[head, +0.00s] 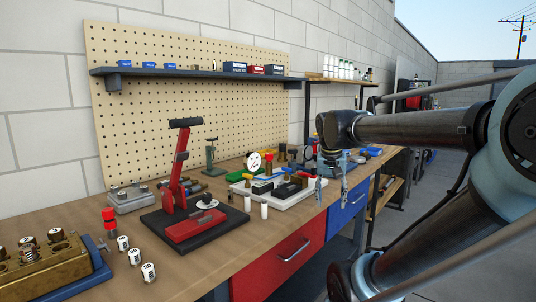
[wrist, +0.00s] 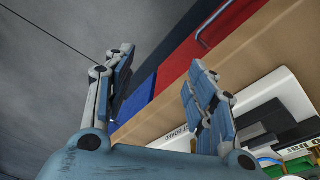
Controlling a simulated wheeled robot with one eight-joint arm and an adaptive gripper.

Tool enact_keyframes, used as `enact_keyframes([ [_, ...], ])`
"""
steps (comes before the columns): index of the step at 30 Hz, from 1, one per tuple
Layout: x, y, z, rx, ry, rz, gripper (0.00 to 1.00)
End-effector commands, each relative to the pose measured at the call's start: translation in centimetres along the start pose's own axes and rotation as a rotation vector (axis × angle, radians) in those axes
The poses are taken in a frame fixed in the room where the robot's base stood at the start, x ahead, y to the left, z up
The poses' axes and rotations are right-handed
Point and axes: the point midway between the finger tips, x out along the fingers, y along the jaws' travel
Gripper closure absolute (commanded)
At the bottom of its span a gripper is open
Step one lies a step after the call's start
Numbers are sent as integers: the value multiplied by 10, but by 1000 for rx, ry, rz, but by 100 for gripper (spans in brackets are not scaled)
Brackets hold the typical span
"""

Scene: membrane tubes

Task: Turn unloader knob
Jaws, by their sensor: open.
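My gripper (head: 331,189) hangs in front of the workbench's front edge at the right, fingers pointing down, open and empty. In the wrist view its two blue-grey fingers (wrist: 160,62) are spread wide with nothing between them. No part is clearly marked as the unloader knob, so I cannot tell which it is. A black round knob-like part (head: 208,201) sits on the red and black press fixture (head: 181,226), left of my gripper. A red-topped part (head: 109,218) stands farther left. My gripper touches neither.
The wooden workbench (head: 75,220) has red (head: 290,262) and blue (head: 345,215) drawers. A white tray (head: 290,198) with small parts and a gauge (head: 254,161) lies left of my gripper. A brass block (head: 40,268) sits at far left. A shelf (head: 200,73) runs above.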

Motion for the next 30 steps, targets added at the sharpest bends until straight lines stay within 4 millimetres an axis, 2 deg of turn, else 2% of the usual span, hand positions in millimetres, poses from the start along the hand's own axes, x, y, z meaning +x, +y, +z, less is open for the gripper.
enact_keyframes([
  [1, -17, -11, -18, 19, 2, 10, 49],
  [3, -36, -24, -38, 60, 4, 24, 49],
  [8, -78, -60, -84, 152, 19, 56, 49],
  [15, -132, -127, -144, 292, 56, 97, 49],
  [24, -187, -226, -200, 470, 124, 130, 49],
  [30, -209, -280, -219, 564, 168, 137, 49],
])
